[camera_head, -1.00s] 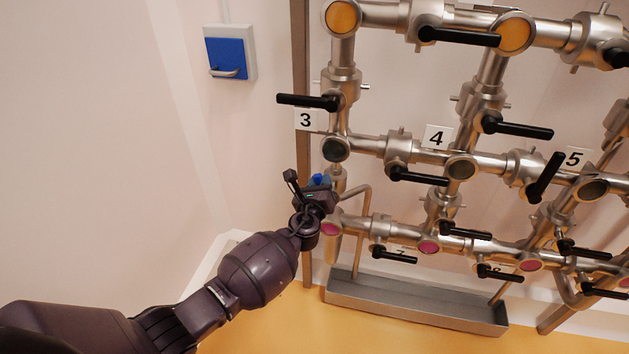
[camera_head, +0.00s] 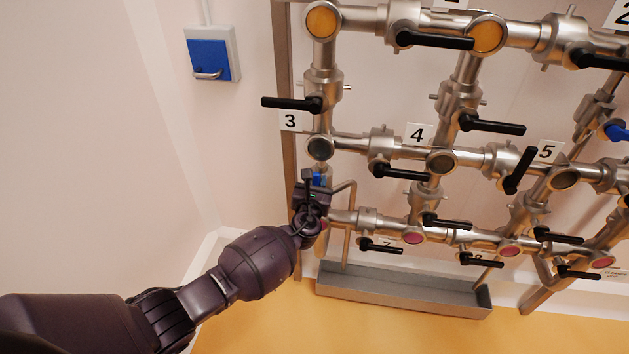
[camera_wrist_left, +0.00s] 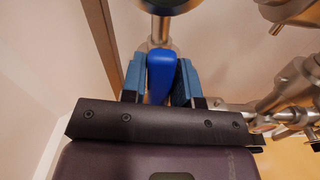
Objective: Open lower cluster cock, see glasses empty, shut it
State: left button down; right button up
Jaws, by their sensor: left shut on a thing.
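My left gripper (camera_head: 317,184) is at the left upright of the pipework, below the dark sight glass (camera_head: 320,147) under label 3. It is shut on a blue cock handle (camera_wrist_left: 160,75), which lies between its two blue-grey fingers in the left wrist view. The handle's blue also shows at the gripper in the head view (camera_head: 319,179). My gripper hides the cock body. Other middle-row glasses (camera_head: 441,161) look dark grey. Lower-row glasses (camera_head: 412,238) are magenta, and upper glasses (camera_head: 487,35) are orange. My right gripper is not in view.
Several black lever handles (camera_head: 492,124) stick out from the pipes, some close to my left gripper's right. A bent thin pipe (camera_head: 349,215) drops beside it toward a grey metal trough (camera_head: 400,290). A blue wall box (camera_head: 208,58) hangs at left. Space left of the frame is free.

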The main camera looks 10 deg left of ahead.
pick_arm(q)
jog(key=shift+d, duration=0.55)
jog(key=c, duration=1.2)
grip_release()
jog(key=shift+o, duration=1.2)
jog(key=shift+d, duration=0.2)
jog(key=shift+a, duration=0.15)
jog(key=shift+s, duration=0.25)
jog(key=s, duration=1)
jog(key=shift+s+p, duration=0.15)
jog(key=shift+p, duration=0.3)
